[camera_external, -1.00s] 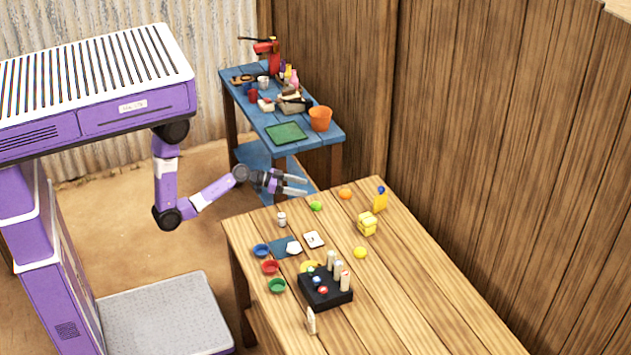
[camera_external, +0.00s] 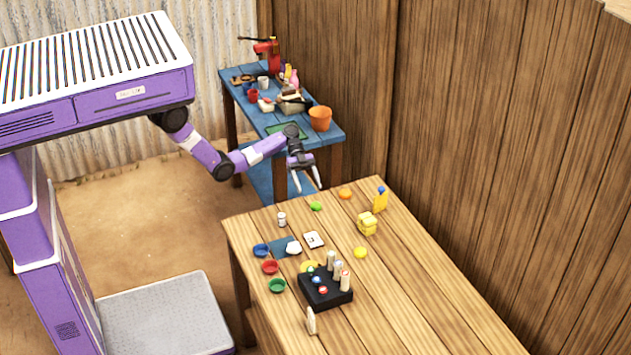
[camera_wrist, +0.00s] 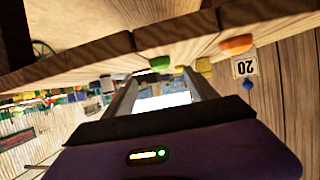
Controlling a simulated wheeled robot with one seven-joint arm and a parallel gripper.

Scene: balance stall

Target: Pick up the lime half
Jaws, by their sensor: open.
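The lime half (camera_external: 316,206) is a small green piece lying near the far left edge of the wooden table (camera_external: 420,290). It also shows in the wrist view (camera_wrist: 159,63), at the top centre, beyond and between the fingers. My gripper (camera_external: 308,189) is open and empty, with its fingers pointing down towards the table's far edge. The fingertips appear just above and behind the lime half, apart from it. In the wrist view my gripper (camera_wrist: 161,76) has its two fingers spread around a gap.
An orange piece (camera_external: 345,194) lies right of the lime half, and a yellow stand with a blue top (camera_external: 380,200) is beyond it. A small white jar (camera_external: 282,219) stands to the left. A yellow block (camera_external: 367,224) sits nearby. A blue side table (camera_external: 240,110) stands behind.

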